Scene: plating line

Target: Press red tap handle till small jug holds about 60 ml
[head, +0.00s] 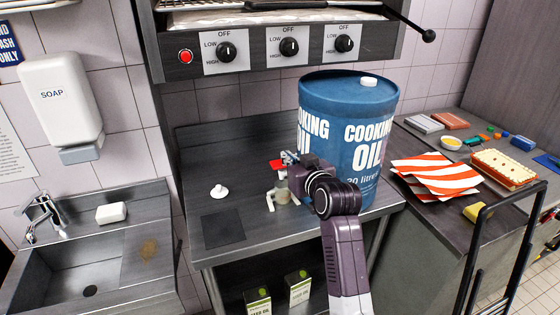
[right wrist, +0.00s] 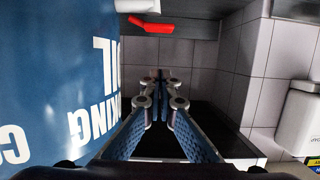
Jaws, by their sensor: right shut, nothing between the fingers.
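The red tap handle (head: 276,164) shows at the left side of the blue cooking oil drum (head: 330,95). In the right wrist view, which is upside down, a red lever (right wrist: 150,27) shows beyond my fingertips. My right gripper (head: 290,157) is shut and empty, close to the handle and seemingly a little above it. I see no clear contact. Its fingers also meet in the right wrist view (right wrist: 160,82). The small jug (head: 283,196) stands on the counter under the tap, partly hidden by my gripper. Its liquid level is too small to read. My left gripper is out of view.
A white knobbed piece (head: 219,191) and a dark square mat (head: 223,229) lie on the counter (head: 200,150) left of the jug. A sink (head: 90,275) is at far left. Striped napkins (head: 435,175) lie right of the drum. A knob panel (head: 260,52) hangs above.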

